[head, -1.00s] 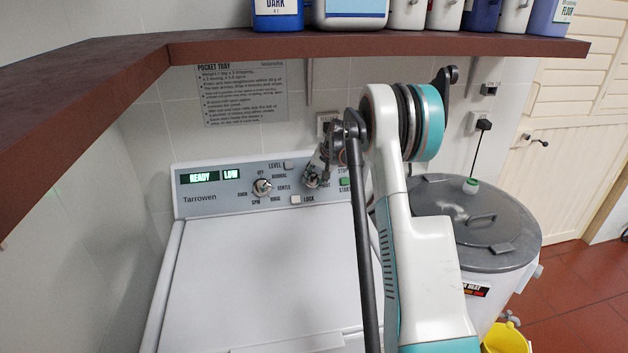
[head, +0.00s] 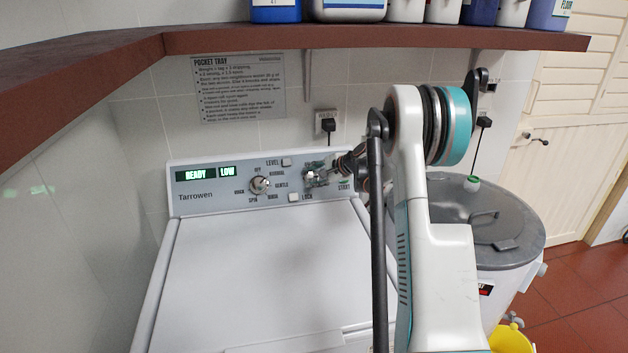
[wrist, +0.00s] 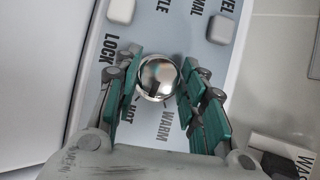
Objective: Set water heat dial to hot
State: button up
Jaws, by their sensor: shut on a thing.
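The water heat dial (wrist: 158,77) is a round chrome knob on the washer's grey control panel (wrist: 262,12). In the wrist view it sits between the teal-padded fingers of my gripper (wrist: 160,74), which is shut on it. The printed words HOT (wrist: 126,108) and WARM (wrist: 166,122) lie at the dial's near side, HOT to the left. In the head view my gripper (head: 318,178) covers the dial at the panel's right part.
Another knob (head: 259,185) sits left on the panel, with a READY LOW display (head: 206,173). A lock button (head: 293,197) is close to my gripper. A brown shelf (head: 350,42) with containers hangs above. A lidded grey-topped tub (head: 470,205) stands right.

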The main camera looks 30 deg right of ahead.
jog(key=shift+s+f+m+t+h+b, duration=0.15)
jog(key=shift+m+t+b, duration=0.4)
jog(key=shift+m, duration=0.5)
jog(key=shift+f+m+t+h+b, duration=0.15)
jog(key=shift+m+t+b, duration=0.35)
jog(key=shift+m, duration=0.55)
jog(key=o, duration=1)
jog(key=shift+r, duration=0.1)
jog(key=v, duration=1.2)
jog(key=shift+a, duration=0.1)
